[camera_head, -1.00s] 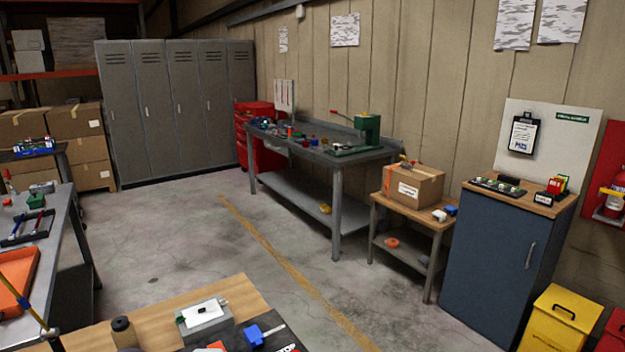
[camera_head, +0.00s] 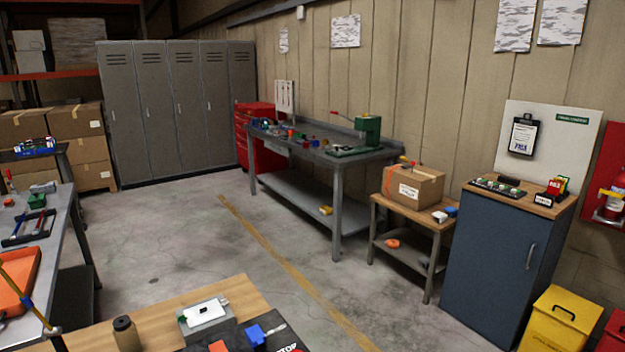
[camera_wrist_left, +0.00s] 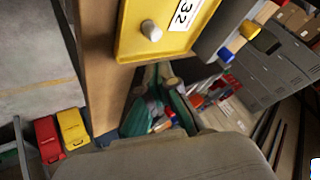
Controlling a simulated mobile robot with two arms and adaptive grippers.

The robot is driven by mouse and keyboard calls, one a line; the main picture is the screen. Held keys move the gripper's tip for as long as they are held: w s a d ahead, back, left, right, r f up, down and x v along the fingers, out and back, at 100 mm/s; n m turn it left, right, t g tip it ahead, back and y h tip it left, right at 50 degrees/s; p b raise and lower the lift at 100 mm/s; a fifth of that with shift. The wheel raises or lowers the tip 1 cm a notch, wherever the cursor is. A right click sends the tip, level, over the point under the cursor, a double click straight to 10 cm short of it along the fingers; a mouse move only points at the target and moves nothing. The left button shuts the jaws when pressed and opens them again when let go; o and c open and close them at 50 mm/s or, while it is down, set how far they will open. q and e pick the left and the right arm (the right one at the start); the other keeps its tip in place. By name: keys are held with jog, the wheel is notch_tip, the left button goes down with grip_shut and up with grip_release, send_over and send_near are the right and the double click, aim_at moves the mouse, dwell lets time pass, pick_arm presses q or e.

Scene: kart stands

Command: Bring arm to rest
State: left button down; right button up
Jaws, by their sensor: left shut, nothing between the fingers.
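Neither arm shows in the head view, and my right gripper is not in view.
A wooden-topped table (camera_head: 135,318) fills the near foreground, with a blue object (camera_head: 255,335) on it. A grey bench (camera_head: 62,222) stands at left. A workbench (camera_head: 345,158), a small table (camera_head: 380,203) and a blue cabinet (camera_head: 490,255) line the wall. The floor (camera_head: 200,235) between is clear.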

pick_arm(q)
jog(key=s+d+f+n+g+h, duration=0.25)
jog(key=s+f+g, duration=0.25)
jog(key=s, duration=0.6)
notch_tip(320, 180, down, 27)
jog(key=s+g, duration=0.1)
jog(key=s+a+f+g, duration=0.1)
jog(key=s+a+f, duration=0.1)
jog(key=s+f, duration=1.3)
jog(key=shift+s+a+f+g+y, duration=0.25)
jog(key=shift+s+a+y, duration=0.2)
jog(key=shift+s, duration=0.45)
jog(key=shift+r, duration=0.1)
